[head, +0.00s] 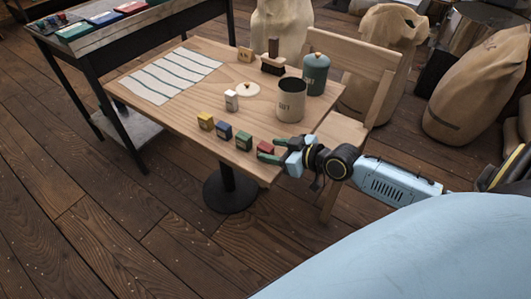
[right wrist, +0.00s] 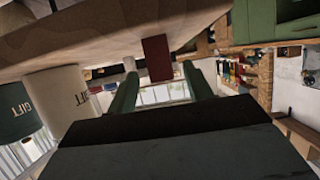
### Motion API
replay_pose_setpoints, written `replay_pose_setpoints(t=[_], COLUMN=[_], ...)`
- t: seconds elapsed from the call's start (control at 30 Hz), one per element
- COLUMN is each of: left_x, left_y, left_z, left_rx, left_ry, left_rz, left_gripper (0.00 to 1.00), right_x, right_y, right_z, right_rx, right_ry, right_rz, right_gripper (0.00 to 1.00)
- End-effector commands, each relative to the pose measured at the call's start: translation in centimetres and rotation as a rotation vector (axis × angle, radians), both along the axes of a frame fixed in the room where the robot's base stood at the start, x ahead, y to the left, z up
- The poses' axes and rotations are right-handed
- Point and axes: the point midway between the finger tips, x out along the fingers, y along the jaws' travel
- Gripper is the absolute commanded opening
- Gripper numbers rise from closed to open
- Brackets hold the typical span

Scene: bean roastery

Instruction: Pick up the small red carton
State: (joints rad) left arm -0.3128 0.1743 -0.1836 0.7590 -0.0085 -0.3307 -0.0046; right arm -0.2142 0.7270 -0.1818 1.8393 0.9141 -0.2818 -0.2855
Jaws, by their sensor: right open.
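The small red carton (head: 265,147) stands at the front right edge of the wooden table, at the end of a row of small cartons. My right gripper (head: 276,150) is open and close beside it, at table height, coming in from the right. In the right wrist view the red carton (right wrist: 158,58) shows in the gap between the two green fingers (right wrist: 159,76), around or just past their tips. I cannot tell whether a finger touches it. In the head view a finger partly hides the carton. My left gripper is not in view.
Green (head: 243,140), blue (head: 224,130) and yellow (head: 206,121) cartons stand left of the red one, a white carton (head: 231,100) behind. A grey canister (head: 291,102) and teal canister (head: 315,75) stand behind my gripper. A chair (head: 350,65) is at the table's right.

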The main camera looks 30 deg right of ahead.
Motion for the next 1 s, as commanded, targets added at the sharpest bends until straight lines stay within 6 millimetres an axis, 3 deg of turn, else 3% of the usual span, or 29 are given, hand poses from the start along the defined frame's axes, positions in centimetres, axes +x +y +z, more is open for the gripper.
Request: replay_pose_setpoints(t=[0.33, 0.67, 1.0], left_x=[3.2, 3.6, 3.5], left_y=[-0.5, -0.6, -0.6], left_z=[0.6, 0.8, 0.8], left_rx=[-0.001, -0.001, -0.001], left_ry=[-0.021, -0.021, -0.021], left_rz=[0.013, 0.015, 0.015], left_gripper=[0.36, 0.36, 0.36], right_x=[3.7, 4.2, 4.1], right_y=[1.7, 1.9, 1.9], right_z=[-1.8, -2.0, -2.0], right_rx=[0.001, 0.0, -0.001], right_ry=[-0.001, 0.0, 0.0], right_rz=[-0.001, -0.001, -0.002], right_gripper=[0.51, 0.51, 0.06])
